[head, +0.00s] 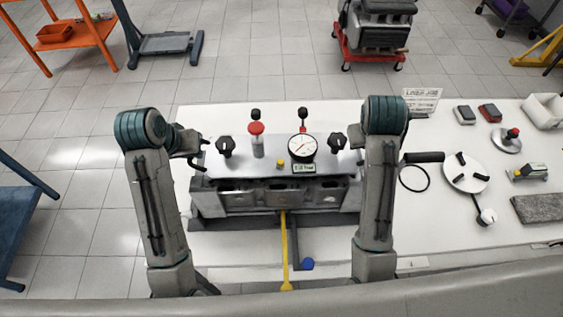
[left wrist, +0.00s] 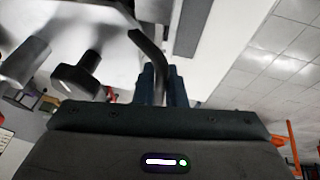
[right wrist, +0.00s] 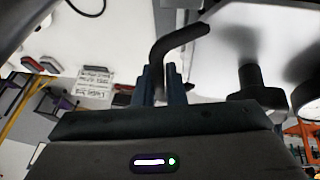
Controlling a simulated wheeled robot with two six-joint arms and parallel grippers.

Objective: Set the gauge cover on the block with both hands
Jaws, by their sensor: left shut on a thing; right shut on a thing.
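The gauge cover (head: 228,167) is a silver plate with black knobs, a red-topped cylinder, a round white dial gauge (head: 302,147) and a small green display. It is level over the grey engine block (head: 240,200); I cannot tell whether it touches. My left gripper (head: 198,153) is shut on a black bent handle at the cover's left end, which also shows in the left wrist view (left wrist: 148,48). My right gripper (right wrist: 160,82) is shut on the right handle (right wrist: 180,38). In the head view my right arm hides most of that grip.
To the right lie a black ring (head: 414,190), a white disc with black knobs (head: 466,172), a grey pad (head: 538,208) and small boxes. A yellow bar (head: 285,250) and a blue-knobbed lever stand before the block.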

